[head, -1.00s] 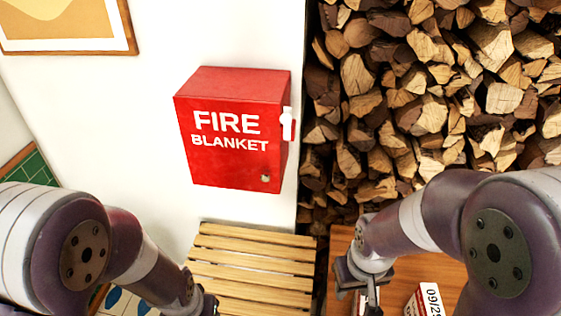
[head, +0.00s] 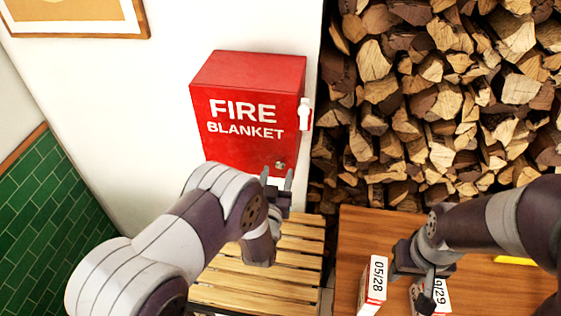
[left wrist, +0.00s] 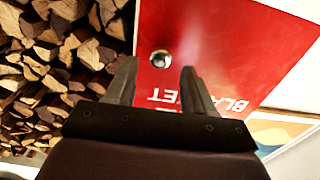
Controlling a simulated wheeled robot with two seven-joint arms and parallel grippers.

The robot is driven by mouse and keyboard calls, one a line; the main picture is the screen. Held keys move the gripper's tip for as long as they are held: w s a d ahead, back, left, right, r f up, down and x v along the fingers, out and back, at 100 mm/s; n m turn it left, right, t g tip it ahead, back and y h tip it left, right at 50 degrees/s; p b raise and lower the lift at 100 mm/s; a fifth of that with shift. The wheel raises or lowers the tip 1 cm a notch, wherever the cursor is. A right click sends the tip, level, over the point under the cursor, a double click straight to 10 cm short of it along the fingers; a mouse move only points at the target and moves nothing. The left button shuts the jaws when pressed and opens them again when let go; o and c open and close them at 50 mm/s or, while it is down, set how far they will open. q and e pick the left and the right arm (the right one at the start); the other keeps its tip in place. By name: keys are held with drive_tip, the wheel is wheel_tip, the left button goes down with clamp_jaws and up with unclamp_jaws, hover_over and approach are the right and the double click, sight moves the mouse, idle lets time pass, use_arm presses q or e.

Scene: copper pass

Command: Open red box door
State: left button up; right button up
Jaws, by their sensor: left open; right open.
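The red box (head: 248,90) marked FIRE BLANKET hangs on the white wall, its door shut. A small round metal knob (head: 280,165) sits at the door's lower right; it also shows in the left wrist view (left wrist: 160,59). My left gripper (head: 277,180) is open and empty, just below and in front of the knob in the head view. In the left wrist view its fingers (left wrist: 155,85) point at the door with the knob between and beyond their tips. My right gripper (head: 428,285) is open, low over the wooden table by the labelled boxes.
A slatted wooden bench (head: 265,285) stands below the red box. Stacked firewood (head: 440,100) fills the right side. The wooden table (head: 350,235) holds small white-and-red boxes, one labelled 05/28 (head: 376,285). A white piece (head: 305,114) is on the box's right side.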

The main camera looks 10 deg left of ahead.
sight(279, 165)
use_arm(q)
drive_tip(key=shift+w+p, duration=0.35)
drive_tip(key=shift+w, duration=1.45)
clamp_jaws()
